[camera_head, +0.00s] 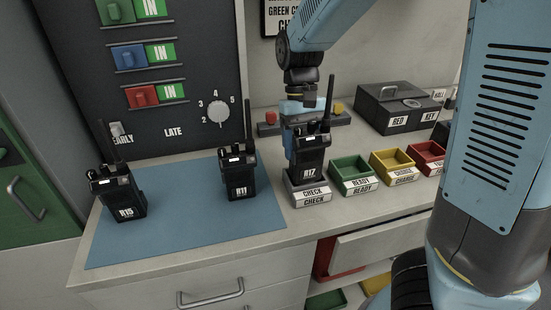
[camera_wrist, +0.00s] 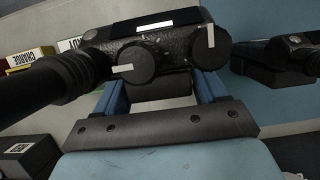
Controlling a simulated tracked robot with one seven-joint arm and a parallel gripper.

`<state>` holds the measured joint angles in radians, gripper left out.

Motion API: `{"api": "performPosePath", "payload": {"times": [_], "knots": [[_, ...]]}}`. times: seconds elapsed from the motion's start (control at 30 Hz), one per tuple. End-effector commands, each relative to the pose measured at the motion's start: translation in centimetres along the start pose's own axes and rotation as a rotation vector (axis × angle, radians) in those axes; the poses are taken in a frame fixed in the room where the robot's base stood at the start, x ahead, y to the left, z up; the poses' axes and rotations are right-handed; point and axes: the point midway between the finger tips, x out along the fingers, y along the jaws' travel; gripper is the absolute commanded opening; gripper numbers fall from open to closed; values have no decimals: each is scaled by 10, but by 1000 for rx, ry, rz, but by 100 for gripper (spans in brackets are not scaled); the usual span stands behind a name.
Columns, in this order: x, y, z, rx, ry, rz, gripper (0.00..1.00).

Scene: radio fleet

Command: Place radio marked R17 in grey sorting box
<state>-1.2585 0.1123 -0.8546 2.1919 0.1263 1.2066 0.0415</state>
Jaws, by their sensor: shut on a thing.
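The black radio marked R17 (camera_head: 310,160) stands upright at the grey sorting box labelled CHECK (camera_head: 310,194). Its lower end is hidden behind the box's front wall, so it looks inside the box; I cannot tell if it touches the floor. My gripper (camera_head: 301,125) comes down from above and is shut on the upper part of R17. In the wrist view, the blue fingers of my gripper (camera_wrist: 162,92) clasp the body of R17 just below its top knobs, which show close up (camera_wrist: 130,58).
Radios R15 (camera_head: 125,196) and R11 (camera_head: 240,180) stand on the blue mat (camera_head: 185,235) to the left. Green (camera_head: 350,170), yellow (camera_head: 388,161) and red (camera_head: 428,152) boxes stand right of the grey one. A black key box (camera_head: 400,108) is behind. A drawer below is partly open.

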Motion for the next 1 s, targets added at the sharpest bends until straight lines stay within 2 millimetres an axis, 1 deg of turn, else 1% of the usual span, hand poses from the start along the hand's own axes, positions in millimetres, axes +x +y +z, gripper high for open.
{"api": "performPosePath", "payload": {"times": [0.17,0.4,0.47,0.5,0.67,0.7,0.93,1.0], "knots": [[8,0,-4,3,1,-1,17],[34,1,-12,6,-1,1,17],[38,1,-14,5,1,0,18],[39,1,-14,5,2,-1,10],[40,1,-14,5,1,-1,10],[40,1,-14,6,1,-1,75],[40,2,-14,6,1,-2,97],[39,2,-14,6,1,-2,98]]}}
